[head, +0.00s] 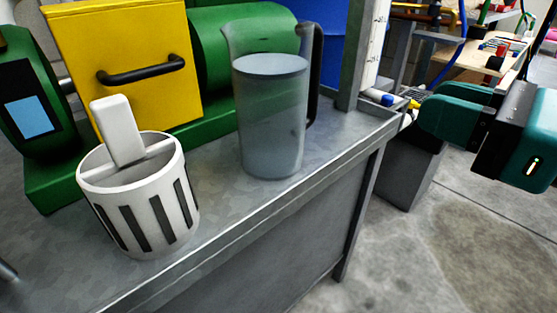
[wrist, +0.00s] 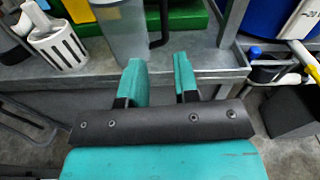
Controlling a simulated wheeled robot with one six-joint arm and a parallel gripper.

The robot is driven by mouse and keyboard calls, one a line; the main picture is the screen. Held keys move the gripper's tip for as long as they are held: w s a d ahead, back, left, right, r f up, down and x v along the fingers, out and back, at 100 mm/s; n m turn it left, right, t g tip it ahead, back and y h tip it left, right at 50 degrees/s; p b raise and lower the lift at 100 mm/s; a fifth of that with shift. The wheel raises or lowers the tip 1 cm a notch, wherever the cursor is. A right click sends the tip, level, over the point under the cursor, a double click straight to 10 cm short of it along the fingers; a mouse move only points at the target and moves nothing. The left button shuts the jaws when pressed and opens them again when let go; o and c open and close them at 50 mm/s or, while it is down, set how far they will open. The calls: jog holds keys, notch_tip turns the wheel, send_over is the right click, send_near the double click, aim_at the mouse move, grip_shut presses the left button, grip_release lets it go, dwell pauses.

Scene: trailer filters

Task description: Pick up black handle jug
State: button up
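The jug (head: 270,120) is tall, translucent grey and upright on the metal bench, with its black handle (head: 315,70) on the right side. In the wrist view the jug (wrist: 122,32) stands beyond the fingers, its top cut off by the frame edge, and the handle (wrist: 158,22) shows on its right. My gripper (head: 430,115) is teal, off the bench's right end and apart from the jug. In the wrist view my gripper (wrist: 160,75) has its two fingers spread with nothing between them, in front of the bench edge.
A white slotted basket (head: 150,200) with a white block in it stands left of the jug. A yellow box (head: 125,65) and green machine (head: 225,50) are behind. A metal post (head: 355,50) rises right of the handle. Open floor (head: 440,250) lies right of the bench.

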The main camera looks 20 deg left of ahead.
jog(key=f+m, duration=0.1)
jog(key=f, duration=0.1)
jog(key=p, duration=0.8)
send_near(315, 73)
jog(key=p+x, duration=0.2)
jog(key=x, duration=0.2)
jog(key=p+x, duration=0.3)
jog(key=x, duration=0.2)
jog(key=shift+w+a+f, duration=0.1)
jog(key=shift+w+f, duration=0.1)
jog(key=shift+w, duration=0.15)
jog(key=shift+w+a+m, duration=0.25)
jog(key=shift+a+m, duration=0.05)
jog(key=shift+a, duration=0.15)
grip_shut()
jog(key=shift+t, duration=0.3)
